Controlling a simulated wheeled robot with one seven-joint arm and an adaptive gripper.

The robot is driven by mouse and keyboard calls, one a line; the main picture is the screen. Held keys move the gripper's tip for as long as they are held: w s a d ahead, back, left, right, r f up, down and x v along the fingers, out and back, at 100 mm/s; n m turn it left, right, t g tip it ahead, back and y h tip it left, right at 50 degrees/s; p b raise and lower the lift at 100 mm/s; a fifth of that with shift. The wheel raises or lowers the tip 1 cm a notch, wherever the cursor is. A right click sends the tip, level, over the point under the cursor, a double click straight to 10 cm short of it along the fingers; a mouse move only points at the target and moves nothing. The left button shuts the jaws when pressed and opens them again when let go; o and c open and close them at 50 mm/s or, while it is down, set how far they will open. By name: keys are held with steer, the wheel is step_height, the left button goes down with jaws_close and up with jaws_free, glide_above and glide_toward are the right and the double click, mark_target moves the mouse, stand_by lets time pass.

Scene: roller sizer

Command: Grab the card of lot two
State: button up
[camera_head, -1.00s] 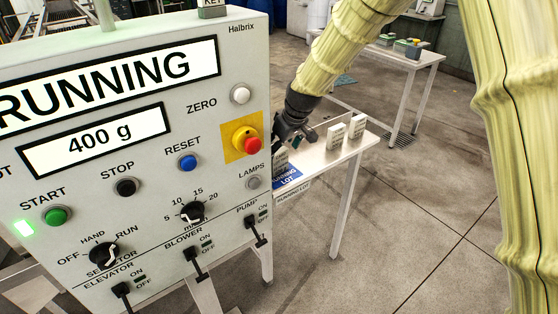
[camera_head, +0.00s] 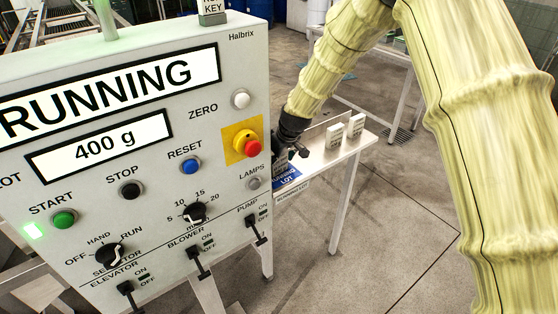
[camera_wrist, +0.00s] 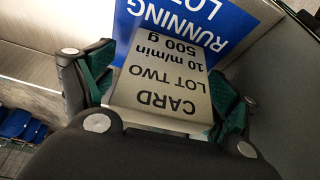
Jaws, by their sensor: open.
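The card of lot two (camera_wrist: 168,82) shows upside down in the wrist view, grey with black text reading "CARD LOT TWO 10 m/min 500 g". It stands in front of the blue "RUNNING LOT" sign (camera_wrist: 225,30). My gripper (camera_wrist: 160,95) is open, with one green-padded finger on each side of the card. I cannot tell whether the pads touch it. In the head view my gripper (camera_head: 287,150) is at the left end of the small white table (camera_head: 325,165), partly behind the control panel, and the card is mostly hidden there.
Two other pale cards, one (camera_head: 334,134) and another (camera_head: 355,126), stand farther right on the table. The control panel (camera_head: 215,70) is close on the left, showing "RUNNING" and "400 g", with knobs and switches. Floor to the right is clear.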

steer(key=c, duration=1)
